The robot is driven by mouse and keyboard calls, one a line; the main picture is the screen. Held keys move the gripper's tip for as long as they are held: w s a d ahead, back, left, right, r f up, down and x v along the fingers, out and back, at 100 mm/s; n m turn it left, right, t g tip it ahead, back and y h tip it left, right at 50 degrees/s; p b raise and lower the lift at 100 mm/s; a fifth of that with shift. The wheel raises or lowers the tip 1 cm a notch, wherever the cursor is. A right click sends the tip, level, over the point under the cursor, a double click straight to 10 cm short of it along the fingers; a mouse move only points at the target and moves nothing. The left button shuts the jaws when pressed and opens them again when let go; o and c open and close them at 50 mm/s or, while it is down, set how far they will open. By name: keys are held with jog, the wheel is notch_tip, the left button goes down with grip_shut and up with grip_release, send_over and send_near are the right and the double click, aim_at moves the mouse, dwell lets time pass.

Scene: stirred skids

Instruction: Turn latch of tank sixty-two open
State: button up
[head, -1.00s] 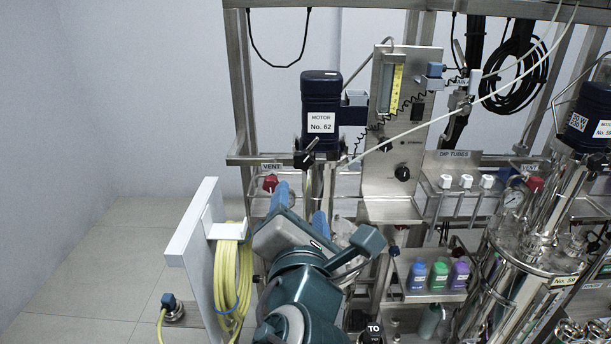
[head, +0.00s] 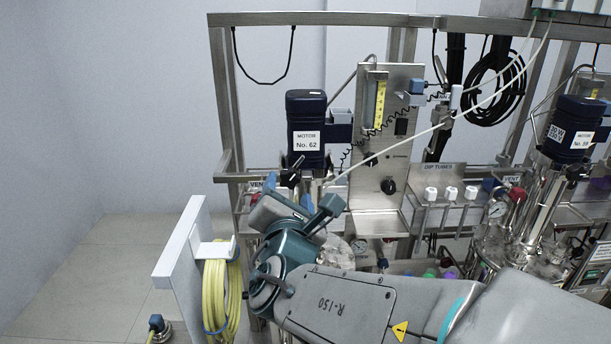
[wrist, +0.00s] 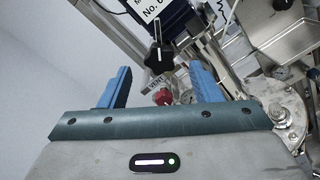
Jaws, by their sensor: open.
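The dark blue motor (head: 305,108) labelled No. 62 stands upright at the left of the frame in the head view. Its label (wrist: 150,9) also shows at the top of the wrist view. Below the motor is a black lobed knob (head: 292,172) with a light bar. In the wrist view this knob (wrist: 158,58) lies ahead of my gripper (wrist: 158,71), between the lines of the two blue fingers. The fingers are wide apart and empty, short of the knob. The lid of tank sixty-two is mostly hidden behind my arm in the head view.
A red vent valve (wrist: 163,97) shows between the fingers in the wrist view. A white panel (head: 184,250) with a coiled yellow hose (head: 222,295) stands left of my arm. The steel gauge panel (head: 390,150) is right of the motor. Floor at far left is clear.

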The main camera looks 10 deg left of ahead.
aim_at(289, 180)
jog(key=shift+p+x, duration=0.3)
jog(key=shift+x, duration=1.3)
jog(key=c, duration=1)
jog(key=n+b, duration=0.2)
jog(key=shift+f+n, duration=0.1)
jog(key=shift+n, duration=0.2)
jog(key=shift+n+b, duration=0.85)
jog(key=shift+n, duration=1.45)
